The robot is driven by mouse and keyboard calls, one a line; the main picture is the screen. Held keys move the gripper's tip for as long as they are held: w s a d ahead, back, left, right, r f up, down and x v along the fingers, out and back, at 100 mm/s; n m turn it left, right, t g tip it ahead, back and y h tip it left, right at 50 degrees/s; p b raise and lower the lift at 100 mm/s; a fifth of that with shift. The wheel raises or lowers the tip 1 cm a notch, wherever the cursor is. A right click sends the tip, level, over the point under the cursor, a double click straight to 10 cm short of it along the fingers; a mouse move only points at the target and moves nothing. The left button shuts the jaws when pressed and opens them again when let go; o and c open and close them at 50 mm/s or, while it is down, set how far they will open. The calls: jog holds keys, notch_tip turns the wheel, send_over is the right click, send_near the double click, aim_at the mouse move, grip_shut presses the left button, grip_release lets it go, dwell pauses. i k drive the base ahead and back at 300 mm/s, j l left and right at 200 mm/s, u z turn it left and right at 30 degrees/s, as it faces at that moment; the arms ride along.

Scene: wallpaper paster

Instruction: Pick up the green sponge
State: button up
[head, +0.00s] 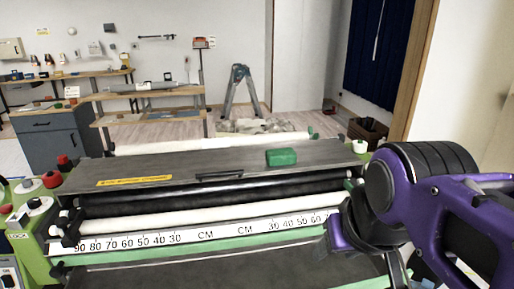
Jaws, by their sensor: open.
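The green sponge (282,157) is a small block lying on the flat dark grey top cover of the pasting machine (150,172), right of the middle in the head view. My purple arm comes in from the right. My gripper (362,256) is partly seen at its lower end, dark and open, over the right front of the machine. It is apart from the sponge, nearer to me and to the right. Its fingertips are hard to make out, and nothing shows held in it.
A black handle (219,175) sits on the cover in front of the sponge. White and black rollers and a centimetre scale (205,234) lie nearer. Red knobs (65,162) stand at the left end. A stepladder (240,90) and workbench (148,92) are behind. The cover around the sponge is clear.

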aim_at(278, 156)
jog(key=i+l+u, duration=0.15)
jog(key=i, duration=0.35)
jog(key=i+l+u, duration=0.1)
jog(key=i+l, duration=0.3)
jog(key=k+j+z, duration=0.15)
jog(key=k, duration=0.25)
jog(key=i+l+u, duration=0.15)
jog(key=i, duration=0.3)
